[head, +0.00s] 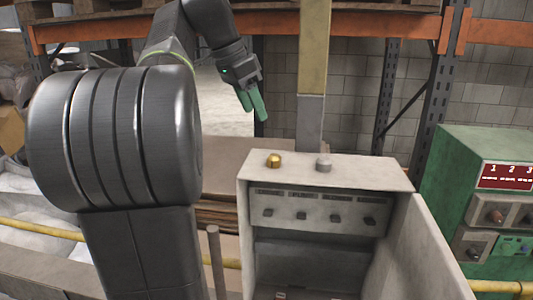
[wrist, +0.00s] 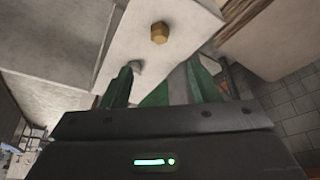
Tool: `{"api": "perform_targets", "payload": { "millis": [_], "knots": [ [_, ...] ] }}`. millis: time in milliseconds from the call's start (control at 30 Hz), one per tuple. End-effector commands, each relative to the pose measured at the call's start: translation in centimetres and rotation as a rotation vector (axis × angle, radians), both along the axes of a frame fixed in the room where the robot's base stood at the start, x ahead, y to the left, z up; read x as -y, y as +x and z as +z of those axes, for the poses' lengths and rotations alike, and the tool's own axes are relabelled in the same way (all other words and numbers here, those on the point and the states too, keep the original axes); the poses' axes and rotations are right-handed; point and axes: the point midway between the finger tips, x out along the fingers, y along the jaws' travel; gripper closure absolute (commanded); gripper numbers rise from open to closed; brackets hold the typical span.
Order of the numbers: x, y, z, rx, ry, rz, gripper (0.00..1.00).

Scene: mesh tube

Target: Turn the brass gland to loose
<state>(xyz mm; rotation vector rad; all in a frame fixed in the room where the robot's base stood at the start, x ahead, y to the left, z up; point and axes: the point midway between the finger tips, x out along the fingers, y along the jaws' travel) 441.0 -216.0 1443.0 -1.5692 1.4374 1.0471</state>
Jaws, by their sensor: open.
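The brass gland (head: 274,160) stands on the top of a grey open-fronted box (head: 350,172), toward its left side. In the wrist view the gland (wrist: 159,33) shows as a hexagonal brass piece beyond the fingers. A grey gland (head: 323,164) stands to its right on the same box top; it also shows in the wrist view (wrist: 137,66). My gripper (head: 254,112) has green fingers and is open and empty. It hangs above and behind the box top, apart from the brass gland. I cannot read which setting the gland is at.
A yellow and grey post (head: 312,70) rises just behind the box. A green control cabinet (head: 480,190) stands to the right. The box door (head: 425,255) is swung open at the right front. An orange rack beam (head: 280,27) crosses the back.

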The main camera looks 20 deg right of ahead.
Motion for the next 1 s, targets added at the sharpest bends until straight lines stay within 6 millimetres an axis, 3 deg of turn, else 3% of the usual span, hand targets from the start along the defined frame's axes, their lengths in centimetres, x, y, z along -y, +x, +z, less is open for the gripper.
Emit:
{"api": "perform_targets", "payload": {
  "millis": [167, 600, 800, 1000],
  "knots": [
    [0.9, 0.0, -2.1, -0.004, 0.001, -0.003, 0.45],
    [4.2, 0.3, -10.3, -0.004, 0.002, -0.001, 0.45],
    [5.0, 0.4, -12.2, -0.003, 0.001, 0.001, 0.45],
    [5.2, 0.4, -12.6, -0.001, 0.001, 0.002, 0.45]
  ]
}}
